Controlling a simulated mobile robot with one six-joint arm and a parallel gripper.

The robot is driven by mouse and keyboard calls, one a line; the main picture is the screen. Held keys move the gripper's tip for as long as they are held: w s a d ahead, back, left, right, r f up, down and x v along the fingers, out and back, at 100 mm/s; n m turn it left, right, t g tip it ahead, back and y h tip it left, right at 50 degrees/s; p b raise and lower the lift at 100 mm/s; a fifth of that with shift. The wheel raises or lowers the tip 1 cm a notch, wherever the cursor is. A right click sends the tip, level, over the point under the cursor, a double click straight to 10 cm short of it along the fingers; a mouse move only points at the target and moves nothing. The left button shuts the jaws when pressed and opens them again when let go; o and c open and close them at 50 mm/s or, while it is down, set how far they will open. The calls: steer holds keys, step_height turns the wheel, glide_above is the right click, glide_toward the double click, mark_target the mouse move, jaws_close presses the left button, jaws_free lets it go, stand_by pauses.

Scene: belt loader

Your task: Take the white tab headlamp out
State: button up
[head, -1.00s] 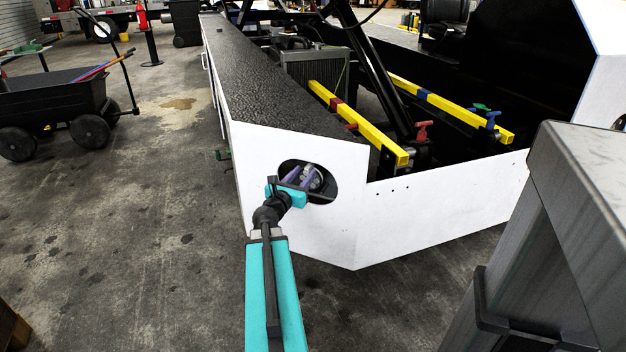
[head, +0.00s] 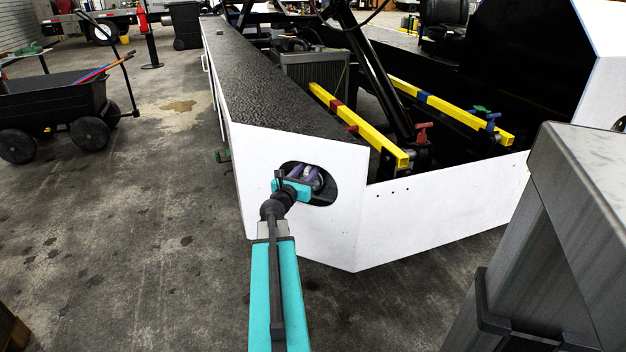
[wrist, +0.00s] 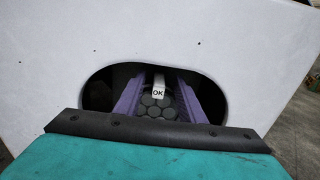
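The headlamp (wrist: 157,106) sits inside a dark oval opening in a white panel (wrist: 235,60). It has several round grey lenses and a white tab (wrist: 158,89) marked "OK" at its top. In the head view only a pale bit of the headlamp (head: 311,173) shows in the opening. My gripper (wrist: 160,79) has purple fingers that reach into the opening, spread apart on the left and right of the headlamp. It looks open; whether either finger touches the lamp I cannot tell. My teal gripper body hides the lower part of the opening in the wrist view.
The oval's rim (wrist: 224,103) surrounds the fingers closely. Yellow bars (head: 365,125) with red and blue bands lie behind the panel. A grey metal stand (head: 540,240) is at the right. A black cart (head: 50,105) stands at the far left. The floor between is clear.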

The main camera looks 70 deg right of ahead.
steer(key=shift+d+b, duration=0.3)
steer(key=shift+d, duration=2)
steer(key=shift+c, duration=0.4)
jaws_close()
